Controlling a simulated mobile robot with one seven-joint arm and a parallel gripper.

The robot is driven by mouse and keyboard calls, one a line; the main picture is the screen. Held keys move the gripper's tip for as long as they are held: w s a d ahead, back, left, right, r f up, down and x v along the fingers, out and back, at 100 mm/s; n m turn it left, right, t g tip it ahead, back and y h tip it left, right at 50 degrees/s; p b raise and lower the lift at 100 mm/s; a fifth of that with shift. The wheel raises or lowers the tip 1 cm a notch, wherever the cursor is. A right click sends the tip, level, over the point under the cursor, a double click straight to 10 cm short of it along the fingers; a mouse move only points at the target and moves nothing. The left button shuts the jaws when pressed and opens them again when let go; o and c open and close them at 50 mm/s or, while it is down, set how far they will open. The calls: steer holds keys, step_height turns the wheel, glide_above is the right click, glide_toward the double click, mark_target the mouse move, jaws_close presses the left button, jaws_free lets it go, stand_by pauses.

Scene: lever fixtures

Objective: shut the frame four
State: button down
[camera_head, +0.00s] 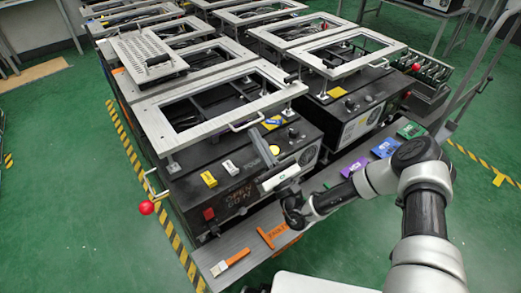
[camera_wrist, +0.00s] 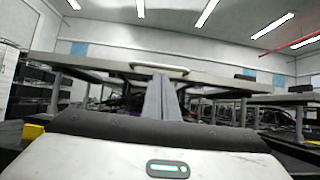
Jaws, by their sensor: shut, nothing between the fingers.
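Several silver rectangular frames sit over black fixture boxes; I can read no number marking frame four. The nearest frame (camera_head: 195,136) is held up on posts above its black box (camera_head: 235,188), with a gap beneath. Its bar handle (camera_head: 245,125) is on the front edge; a handle (camera_wrist: 160,69) also shows ahead in the wrist view. My gripper (camera_head: 263,146) is in front of this box, its fingers pointing up towards the handle. In the wrist view my gripper (camera_wrist: 162,97) has its fingers together and empty, below the handle. Contact with the handle cannot be told.
A second raised frame (camera_head: 340,68) stands to the right. A lever with a red ball (camera_head: 146,207) sticks out at the left. An orange-handled brush (camera_head: 231,263) and an orange T-shaped tool (camera_head: 270,236) lie on the front ledge. Green floor is free at the left.

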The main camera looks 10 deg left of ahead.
steer(key=shift+r, duration=0.3)
step_height(320, 180, up, 2)
steer(key=p, duration=0.3)
steer(key=shift+r+g+h+p, duration=0.1)
steer(key=shift+g+h+p, duration=0.2)
steer(key=shift+p, duration=0.05)
